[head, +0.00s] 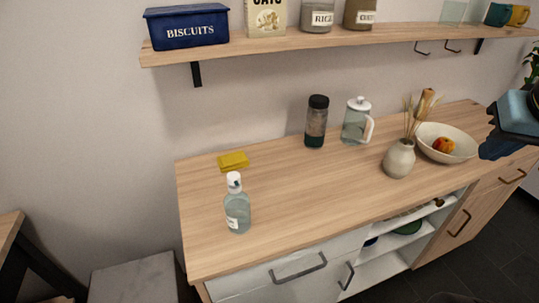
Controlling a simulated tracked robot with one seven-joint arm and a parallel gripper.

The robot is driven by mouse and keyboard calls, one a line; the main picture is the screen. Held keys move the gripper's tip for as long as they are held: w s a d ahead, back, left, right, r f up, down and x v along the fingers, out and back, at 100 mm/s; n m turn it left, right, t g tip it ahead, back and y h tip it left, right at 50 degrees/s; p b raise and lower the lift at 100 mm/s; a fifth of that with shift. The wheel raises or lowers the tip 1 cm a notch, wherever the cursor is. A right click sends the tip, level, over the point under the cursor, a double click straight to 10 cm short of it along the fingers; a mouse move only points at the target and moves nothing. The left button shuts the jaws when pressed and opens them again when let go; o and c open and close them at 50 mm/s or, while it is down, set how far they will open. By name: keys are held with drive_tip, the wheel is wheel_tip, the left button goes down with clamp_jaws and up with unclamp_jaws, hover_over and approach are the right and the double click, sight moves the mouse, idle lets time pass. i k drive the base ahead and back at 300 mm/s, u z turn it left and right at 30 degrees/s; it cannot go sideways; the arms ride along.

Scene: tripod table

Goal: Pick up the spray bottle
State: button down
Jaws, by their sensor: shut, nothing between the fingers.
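The spray bottle (238,212) stands upright near the front left of the wooden counter (300,205). It is clear and bluish, with a white top and a pale label. My gripper (492,152) is at the right edge of the head view, partly cut off by the frame. It is dark and blue-grey, shut and empty. It is far to the right of the bottle, in front of the bowl's right side in the picture. Nothing hides the bottle.
A yellow sponge (233,160) lies behind the bottle. A shelf (350,40) hangs above. The counter right of the bottle is clear.

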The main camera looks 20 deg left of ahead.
sight(237, 204)
drive_tip(key=z, duration=1.4)
drive_tip(key=i, duration=0.1)
drive_tip(key=u, duration=2.95)
drive_tip(key=k, duration=0.6)
drive_tip(key=u, duration=0.1)
drive_tip(key=i, duration=0.6)
drive_tip(key=u, duration=0.5)
